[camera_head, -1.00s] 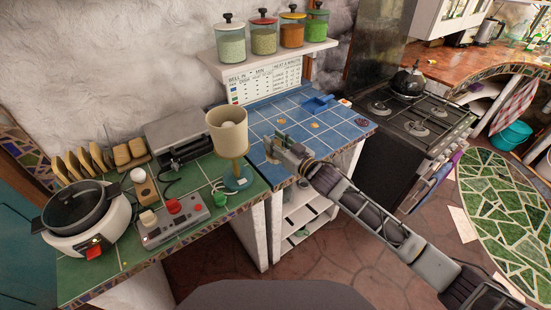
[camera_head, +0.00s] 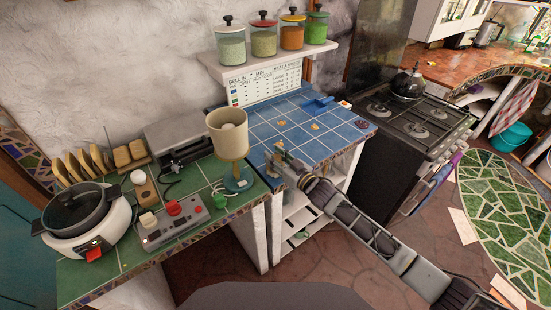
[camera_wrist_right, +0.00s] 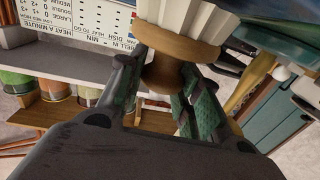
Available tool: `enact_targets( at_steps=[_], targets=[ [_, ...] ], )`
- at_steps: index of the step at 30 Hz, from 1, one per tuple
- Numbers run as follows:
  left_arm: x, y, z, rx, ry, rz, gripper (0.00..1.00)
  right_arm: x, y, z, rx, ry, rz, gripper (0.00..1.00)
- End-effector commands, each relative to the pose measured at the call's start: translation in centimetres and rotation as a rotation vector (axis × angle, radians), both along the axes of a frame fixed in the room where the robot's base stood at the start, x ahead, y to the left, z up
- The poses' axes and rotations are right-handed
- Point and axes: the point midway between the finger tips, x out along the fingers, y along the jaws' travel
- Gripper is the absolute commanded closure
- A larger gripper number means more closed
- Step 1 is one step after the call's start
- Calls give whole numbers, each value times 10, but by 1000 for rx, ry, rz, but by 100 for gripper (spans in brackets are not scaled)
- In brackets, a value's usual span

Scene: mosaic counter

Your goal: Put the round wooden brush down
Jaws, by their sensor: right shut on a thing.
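The round wooden brush shows in the right wrist view as a rounded brown wooden part (camera_wrist_right: 163,76) with a pale, wide part above it in the picture. My right gripper (camera_head: 280,158) is shut on the wooden part, with its green-padded fingers (camera_wrist_right: 160,92) on either side. In the head view the gripper is at the front left of the blue tiled counter (camera_head: 300,122), right of the lamp. The brush is mostly hidden there by the gripper, and I cannot tell whether it touches the counter. My left gripper is not in view.
A cream-shaded lamp (camera_head: 228,135) stands close left of the gripper. A grey control box (camera_head: 172,223) and a white cooker (camera_head: 85,240) are farther left. A blue item (camera_head: 318,104) lies at the back of the blue counter. A black stove (camera_head: 412,125) stands to the right.

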Motion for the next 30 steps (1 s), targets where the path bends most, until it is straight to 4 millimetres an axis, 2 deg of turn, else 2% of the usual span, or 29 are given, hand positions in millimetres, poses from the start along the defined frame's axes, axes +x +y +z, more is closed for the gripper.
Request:
enact_targets(
  at_steps=[3,16,17,21,22,30],
  targets=[
    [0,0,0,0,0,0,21,0,0,-6,1,-1,0,83],
    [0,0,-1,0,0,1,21,0,0,-9,0,-1,0,83],
    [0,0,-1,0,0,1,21,0,0,-9,-1,-1,0,65],
    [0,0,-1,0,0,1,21,0,0,-9,-1,-1,0,47],
    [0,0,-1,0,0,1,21,0,0,-9,-1,-1,0,45],
    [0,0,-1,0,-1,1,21,0,0,-9,-1,-1,0,45]
  ],
)
